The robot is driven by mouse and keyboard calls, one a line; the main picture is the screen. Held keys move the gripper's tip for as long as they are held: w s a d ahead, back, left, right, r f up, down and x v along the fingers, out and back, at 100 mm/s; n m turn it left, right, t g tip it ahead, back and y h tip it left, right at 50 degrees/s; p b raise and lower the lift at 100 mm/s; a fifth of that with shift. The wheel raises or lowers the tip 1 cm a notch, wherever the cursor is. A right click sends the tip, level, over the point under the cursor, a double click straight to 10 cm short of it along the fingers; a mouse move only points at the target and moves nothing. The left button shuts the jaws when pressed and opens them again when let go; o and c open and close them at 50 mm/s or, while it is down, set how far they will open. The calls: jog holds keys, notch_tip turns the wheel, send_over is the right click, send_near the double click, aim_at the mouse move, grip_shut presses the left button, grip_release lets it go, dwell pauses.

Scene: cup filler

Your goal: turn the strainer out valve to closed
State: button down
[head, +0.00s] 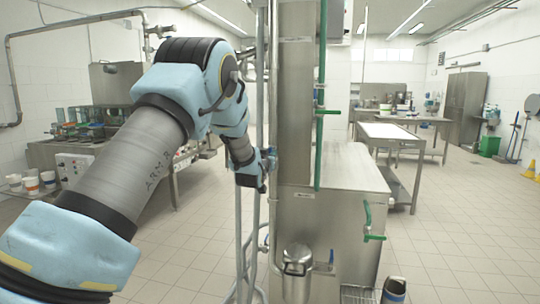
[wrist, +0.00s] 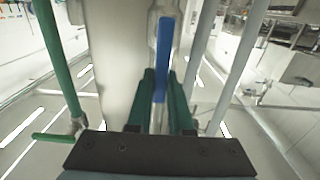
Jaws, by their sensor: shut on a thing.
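My gripper (wrist: 161,88) is shut on a blue valve handle (wrist: 162,50), which stands between its two dark green fingers in the wrist view. The handle is long and flat and runs roughly in line with the pipes beside it. Its label is not visible, so I cannot read whether it is the strainer out valve. In the head view my gripper (head: 266,170) is at the pipes left of the tall steel column, and the wrist and fingers mostly hide the handle there.
Grey pipes (wrist: 205,60) run close beside the handle. The steel column (head: 298,110) is on its other side. Green handles stand on the column (head: 328,112) and the steel tank (head: 367,220). A lidded steel pot (head: 297,270) is below. Open floor (head: 460,230) lies at right.

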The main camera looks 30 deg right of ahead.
jog(key=shift+w+f+b, duration=0.1)
jog(key=shift+b, duration=0.3)
jog(key=w+a+f+n+b, duration=0.3)
jog(key=f+n+b, duration=0.2)
jog(key=n+b, duration=1.3)
jog(key=b, duration=0.4)
jog(key=shift+w+a+b, duration=0.2)
jog(key=shift+a+b, duration=0.1)
jog(key=shift+a, duration=0.1)
jog(key=shift+f, duration=0.1)
jog(key=c, duration=0.8)
grip_release()
jog(key=b+v, duration=0.1)
jog(key=v, duration=1)
jog(key=shift+b, duration=0.4)
